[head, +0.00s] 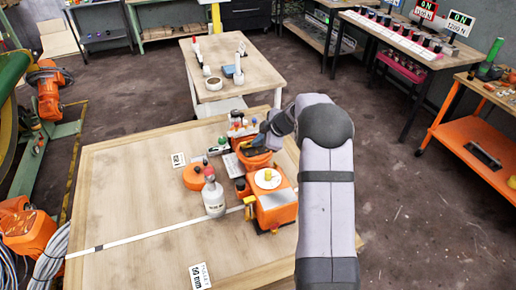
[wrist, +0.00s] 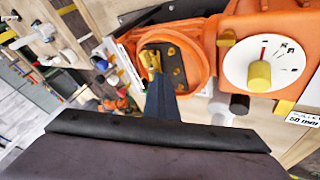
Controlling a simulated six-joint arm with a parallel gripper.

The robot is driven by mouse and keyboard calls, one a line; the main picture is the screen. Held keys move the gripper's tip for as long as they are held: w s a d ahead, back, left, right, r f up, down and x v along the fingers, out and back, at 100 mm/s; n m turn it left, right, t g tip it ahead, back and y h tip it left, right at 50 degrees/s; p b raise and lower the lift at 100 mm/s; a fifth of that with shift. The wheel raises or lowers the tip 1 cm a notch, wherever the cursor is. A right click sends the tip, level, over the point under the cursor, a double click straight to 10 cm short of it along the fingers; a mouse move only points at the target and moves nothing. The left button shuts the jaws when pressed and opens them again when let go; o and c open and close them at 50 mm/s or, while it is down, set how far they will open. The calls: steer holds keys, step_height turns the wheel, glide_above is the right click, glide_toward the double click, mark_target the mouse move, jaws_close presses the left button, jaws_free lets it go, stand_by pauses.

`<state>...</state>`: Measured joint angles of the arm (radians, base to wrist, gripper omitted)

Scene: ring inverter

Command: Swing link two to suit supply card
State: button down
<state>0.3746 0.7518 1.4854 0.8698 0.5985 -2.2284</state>
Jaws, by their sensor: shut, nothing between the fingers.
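An orange round housing (wrist: 203,52) holds a black terminal board (wrist: 177,62) with brass studs and a brass link (wrist: 151,58) at its left side. The housing (head: 252,160) also shows in the head view, mostly behind my arm and gripper. My gripper (wrist: 158,84) is shut and empty, its fingertips over the board close to the brass link; I cannot tell whether they touch. The fingers hide part of the board. I cannot tell which link is link two. A small white card (head: 178,160) lies on the bench; its print is too small to read.
An orange box (head: 276,212) with a white dial (wrist: 262,62) and yellow knob adjoins the housing. A "50 mm" card (head: 201,276) lies in front. The bench's left side (head: 115,195) is mostly clear.

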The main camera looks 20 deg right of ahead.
steer(key=shift+w+d+f+n+y+b, duration=0.1)
steer(key=shift+w+d+n+y+b, duration=0.3)
steer(key=shift+b, duration=1)
steer(key=shift+n+y+b, duration=0.1)
steer(key=shift+n+b, duration=0.5)
steer(key=shift+b, duration=1.1)
steer(key=shift+d+r, duration=0.15)
steer(key=shift+r, duration=0.2)
steer(key=shift+a+b, duration=0.2)
steer(key=shift+b, duration=0.2)
steer(key=shift+a+b, duration=0.55)
steer(key=shift+a, duration=0.1)
steer(key=shift+s, duration=0.1)
